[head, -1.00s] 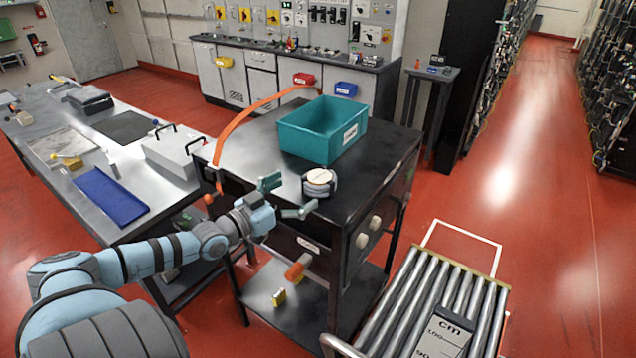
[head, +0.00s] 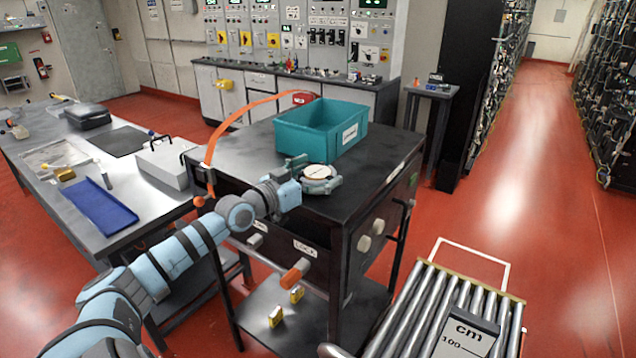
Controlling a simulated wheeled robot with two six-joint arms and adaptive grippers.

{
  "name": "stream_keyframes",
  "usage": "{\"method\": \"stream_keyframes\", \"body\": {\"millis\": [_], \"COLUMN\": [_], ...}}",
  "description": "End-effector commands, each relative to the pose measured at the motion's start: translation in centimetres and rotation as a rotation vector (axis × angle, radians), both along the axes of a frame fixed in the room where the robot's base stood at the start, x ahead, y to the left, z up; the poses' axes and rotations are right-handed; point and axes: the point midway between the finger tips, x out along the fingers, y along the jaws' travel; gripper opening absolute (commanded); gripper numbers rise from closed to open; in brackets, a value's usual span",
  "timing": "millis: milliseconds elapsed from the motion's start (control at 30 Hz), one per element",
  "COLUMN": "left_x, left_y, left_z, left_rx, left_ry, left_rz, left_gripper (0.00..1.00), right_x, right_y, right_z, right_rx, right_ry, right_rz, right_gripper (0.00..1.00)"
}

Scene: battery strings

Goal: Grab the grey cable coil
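A small round item with a pale disc top and a grey rim, which looks like the grey cable coil (head: 317,172), rests on the black-topped cart (head: 375,180) just in front of the teal bin. My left gripper (head: 318,174) reaches over the cart's near edge, with one finger on the coil's far-left side and the other on its near-right side. Its fingers are spread around the coil; whether they touch it is too small to tell. The coil's lower part is partly hidden by the near finger. My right gripper is not in view.
The teal bin (head: 322,135) stands close behind the coil. An orange strap (head: 225,128) arches over the cart's left side. A steel table (head: 150,205) with a blue tray (head: 100,207) is at left, and a roller conveyor (head: 410,320) at front right. The cart top's right side is clear.

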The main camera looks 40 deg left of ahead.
Motion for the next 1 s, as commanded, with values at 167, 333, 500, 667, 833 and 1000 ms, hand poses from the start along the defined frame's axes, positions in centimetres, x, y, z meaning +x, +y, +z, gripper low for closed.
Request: {"method": "stream_keyframes", "body": {"millis": [167, 333, 500, 667, 833, 1000], "left_x": [0.0, 0.0, 0.0, 0.0, 0.0, -0.1], "left_y": [0.0, 0.0, 0.0, 0.0, 0.0, 0.0], "left_z": [0.0, 0.0, 0.2, 1.9, 6.6, 12.6], "left_rx": [0.000, 0.000, 0.000, 0.001, 0.005, 0.007], "left_ry": [0.000, -0.001, 0.000, -0.001, -0.002, -0.007], "left_rz": [0.000, 0.000, 0.000, 0.000, -0.001, 0.001], "left_gripper": [0.48, 0.35, 0.35, 0.35, 0.35, 0.35], "right_x": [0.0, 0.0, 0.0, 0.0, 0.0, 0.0], "right_y": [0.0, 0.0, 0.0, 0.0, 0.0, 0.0], "right_z": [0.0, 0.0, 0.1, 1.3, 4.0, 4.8], "right_rx": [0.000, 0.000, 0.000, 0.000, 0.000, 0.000], "right_ry": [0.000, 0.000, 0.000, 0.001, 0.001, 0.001], "right_rz": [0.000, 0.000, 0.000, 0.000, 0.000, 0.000], "right_gripper": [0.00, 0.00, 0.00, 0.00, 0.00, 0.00]}}
